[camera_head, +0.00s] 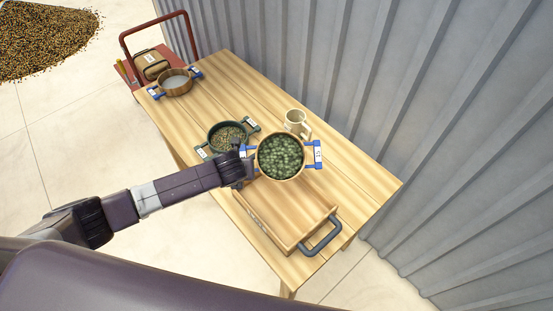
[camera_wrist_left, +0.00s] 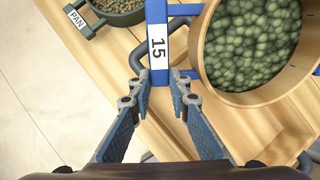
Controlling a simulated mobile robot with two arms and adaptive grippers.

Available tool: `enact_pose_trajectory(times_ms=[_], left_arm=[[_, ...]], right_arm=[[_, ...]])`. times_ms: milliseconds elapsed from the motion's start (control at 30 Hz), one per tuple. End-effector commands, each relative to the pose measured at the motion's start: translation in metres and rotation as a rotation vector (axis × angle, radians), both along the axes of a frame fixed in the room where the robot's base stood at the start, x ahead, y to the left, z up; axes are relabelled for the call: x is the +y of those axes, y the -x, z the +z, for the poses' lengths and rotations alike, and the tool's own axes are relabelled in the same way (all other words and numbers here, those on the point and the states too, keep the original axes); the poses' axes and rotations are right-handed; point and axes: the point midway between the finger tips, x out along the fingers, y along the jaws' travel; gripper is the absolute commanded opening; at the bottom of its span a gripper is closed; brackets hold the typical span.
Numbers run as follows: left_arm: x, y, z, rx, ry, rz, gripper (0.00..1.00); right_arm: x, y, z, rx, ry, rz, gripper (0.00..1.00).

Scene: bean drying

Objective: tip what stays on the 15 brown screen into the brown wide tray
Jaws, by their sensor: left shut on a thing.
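The 15 brown screen (camera_head: 282,180) is a round wooden-walled sieve with blue handles, full of green beans (camera_head: 281,155). My left gripper (camera_head: 245,171) is shut on its left blue handle, beside the label reading 15 in the left wrist view (camera_wrist_left: 158,48). The screen looks about level, with the beans inside it. It overlaps the far end of the brown wide tray (camera_head: 285,215), a low wooden box with a dark handle at its near end. The gap between screen and tray is hard to tell. My right gripper is not in view.
A green pan (camera_head: 211,143) with small mixed pieces stands just left of the screen. A cream mug (camera_head: 297,122) stands behind it. Another wooden round screen (camera_head: 174,92) is at the table's far end, near a red cart (camera_head: 127,75). A corrugated wall borders the right.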

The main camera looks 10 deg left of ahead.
Motion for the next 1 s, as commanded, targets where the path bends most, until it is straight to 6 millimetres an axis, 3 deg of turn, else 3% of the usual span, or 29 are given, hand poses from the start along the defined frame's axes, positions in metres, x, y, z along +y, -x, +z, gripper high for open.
enact_pose_trajectory(times_ms=[567,1000], left_arm=[[0.0,0.0,0.002,-0.083,-0.019,0.0,0.0],[-0.001,0.005,0.004,-0.282,-0.073,0.002,0.0]], right_arm=[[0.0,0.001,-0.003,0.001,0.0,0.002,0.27],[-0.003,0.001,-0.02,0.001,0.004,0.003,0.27]])
